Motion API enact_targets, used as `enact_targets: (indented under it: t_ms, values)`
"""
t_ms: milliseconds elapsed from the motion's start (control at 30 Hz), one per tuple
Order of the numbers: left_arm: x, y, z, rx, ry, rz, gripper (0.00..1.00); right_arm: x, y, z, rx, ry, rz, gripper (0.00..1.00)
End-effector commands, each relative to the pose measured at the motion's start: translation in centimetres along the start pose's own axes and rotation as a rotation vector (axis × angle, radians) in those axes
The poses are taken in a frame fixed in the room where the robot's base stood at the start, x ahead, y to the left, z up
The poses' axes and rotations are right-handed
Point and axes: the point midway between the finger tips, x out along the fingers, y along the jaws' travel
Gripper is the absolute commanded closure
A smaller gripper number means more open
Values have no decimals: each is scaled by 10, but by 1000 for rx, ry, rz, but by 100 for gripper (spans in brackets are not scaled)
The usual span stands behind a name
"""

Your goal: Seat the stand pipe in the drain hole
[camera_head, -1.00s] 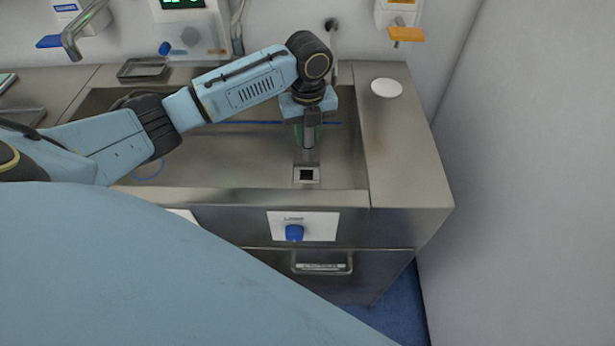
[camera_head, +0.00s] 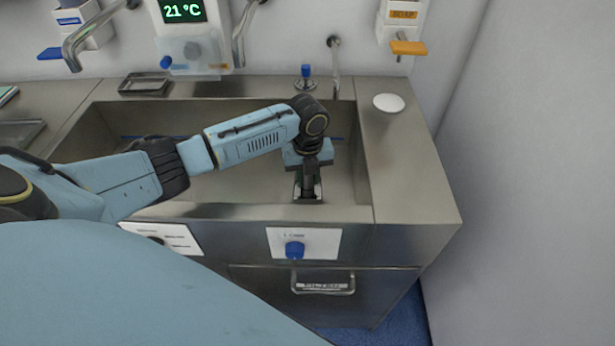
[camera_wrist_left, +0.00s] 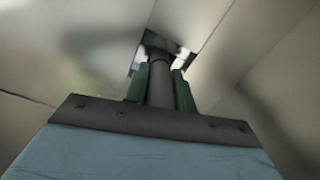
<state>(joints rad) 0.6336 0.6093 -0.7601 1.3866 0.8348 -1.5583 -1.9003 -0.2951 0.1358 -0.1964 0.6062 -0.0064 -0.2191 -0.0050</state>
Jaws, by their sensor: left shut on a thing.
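My left gripper (camera_head: 308,183) is low in the right part of the sink, at the drain. In the left wrist view its green fingers (camera_wrist_left: 160,82) are shut on the stand pipe (camera_wrist_left: 160,88), a grey cylinder held between them. The pipe's far end is at the drain, whose pale plate (camera_wrist_left: 183,54) shows around it. In the head view only a bit of the drain plate (camera_head: 317,190) shows beside the gripper. The hole is hidden, so I cannot tell whether the pipe end is inside it. My right gripper is not in view.
The steel sink (camera_head: 240,211) has a raised front rim close to the gripper. A blue-topped tap fitting (camera_head: 306,78) stands at its back edge. A white disc (camera_head: 388,103) lies on the right counter. A blue knob (camera_head: 294,250) is on the front panel.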

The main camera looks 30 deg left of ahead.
Motion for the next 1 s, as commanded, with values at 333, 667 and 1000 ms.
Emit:
enact_targets:
  t_ms: [333,667,1000]
  values:
    - [2,0,0,0,0,0,58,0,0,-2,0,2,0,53]
    - [1,0,0,-1,0,0,53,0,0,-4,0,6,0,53]
    - [-54,-1,1,1,-3,-2,53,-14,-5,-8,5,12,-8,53]
